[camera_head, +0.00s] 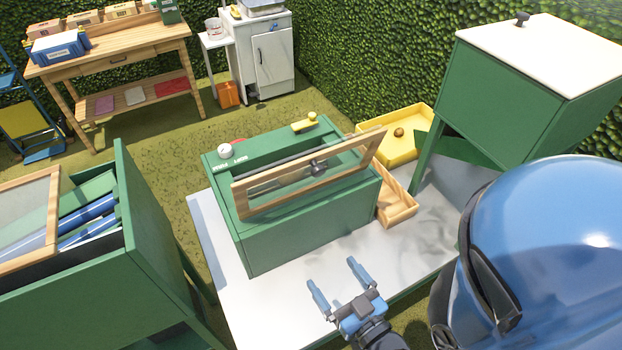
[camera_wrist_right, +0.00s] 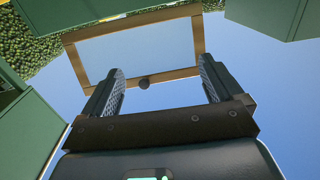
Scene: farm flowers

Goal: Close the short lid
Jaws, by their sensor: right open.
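A low green box (camera_head: 300,227) stands on the white table. Its wood-framed glass lid (camera_head: 254,203) is raised and tilted, with the box's interior showing behind it. A dark round knob (camera_head: 318,168) sits on the lid. My right gripper (camera_head: 338,277) is open and empty, in front of the box and apart from the lid. In the right wrist view the framed lid (camera_wrist_right: 135,52) and its knob (camera_wrist_right: 144,83) show beyond the open fingers (camera_wrist_right: 162,78). My left gripper is not in view.
A green cabinet (camera_head: 535,103) with a white top stands at right. Another green box with a framed glass lid (camera_head: 28,225) stands at left. A small wooden tray (camera_head: 397,213) and a yellow tray (camera_head: 406,158) lie right of the low box. The table front (camera_head: 270,315) is clear.

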